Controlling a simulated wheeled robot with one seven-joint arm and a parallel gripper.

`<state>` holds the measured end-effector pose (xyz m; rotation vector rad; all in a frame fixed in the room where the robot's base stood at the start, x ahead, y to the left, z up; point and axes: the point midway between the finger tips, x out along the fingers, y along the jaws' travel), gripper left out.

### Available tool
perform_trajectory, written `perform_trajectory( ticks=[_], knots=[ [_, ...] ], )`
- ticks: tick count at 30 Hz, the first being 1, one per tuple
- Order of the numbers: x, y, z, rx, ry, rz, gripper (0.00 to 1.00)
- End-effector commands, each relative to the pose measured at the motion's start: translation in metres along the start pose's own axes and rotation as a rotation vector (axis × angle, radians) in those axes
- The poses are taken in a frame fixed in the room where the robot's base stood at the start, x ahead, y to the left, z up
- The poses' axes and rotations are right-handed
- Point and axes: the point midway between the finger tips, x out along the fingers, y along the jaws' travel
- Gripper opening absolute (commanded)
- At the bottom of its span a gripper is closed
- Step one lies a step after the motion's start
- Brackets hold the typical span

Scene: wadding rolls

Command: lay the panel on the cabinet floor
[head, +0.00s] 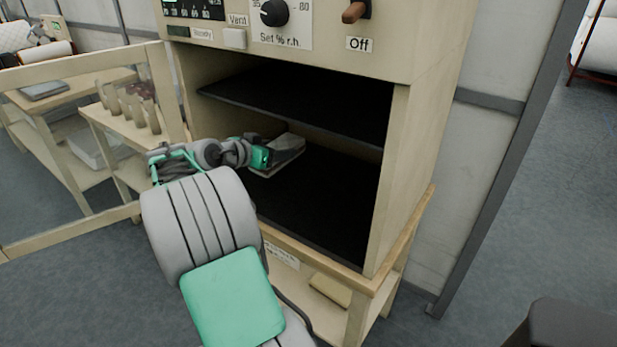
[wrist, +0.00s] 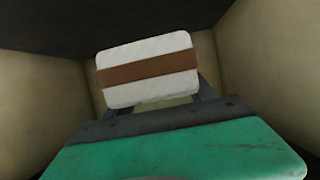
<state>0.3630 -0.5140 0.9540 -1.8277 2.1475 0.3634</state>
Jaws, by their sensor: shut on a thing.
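The panel (wrist: 148,50) is a white padded block with a brown band across its middle. It sits in front of my gripper (wrist: 158,100) in the wrist view, with a finger at each lower side. In the head view my gripper (head: 265,157) reaches into the open cabinet, shut on the panel (head: 286,150), which shows pale and partly hidden. The dark cabinet floor (head: 325,200) lies below, with bare room to the right of the panel. I cannot tell whether the panel touches the floor.
A dark shelf (head: 310,105) spans the cabinet above my gripper. The glazed cabinet door (head: 85,150) stands open at the left. The right cabinet wall (head: 388,190) bounds the space. A side table with several small cups (head: 130,105) shows behind the door.

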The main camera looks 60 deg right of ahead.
Motion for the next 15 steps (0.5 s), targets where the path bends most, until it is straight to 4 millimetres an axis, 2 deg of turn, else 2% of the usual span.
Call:
perform_trajectory(
  ticks=[1, 4, 6, 9, 15],
  knots=[
    [0.012, 0.013, 0.003, 0.001, -0.001, 0.005, 0.27],
    [0.033, 0.035, 0.008, 0.001, -0.001, 0.003, 0.27],
    [0.048, 0.044, 0.023, -0.002, -0.002, 0.002, 0.27],
    [0.063, 0.055, 0.036, -0.002, -0.002, 0.002, 0.27],
    [0.080, 0.067, 0.049, -0.001, 0.000, 0.000, 0.27]
  ],
)
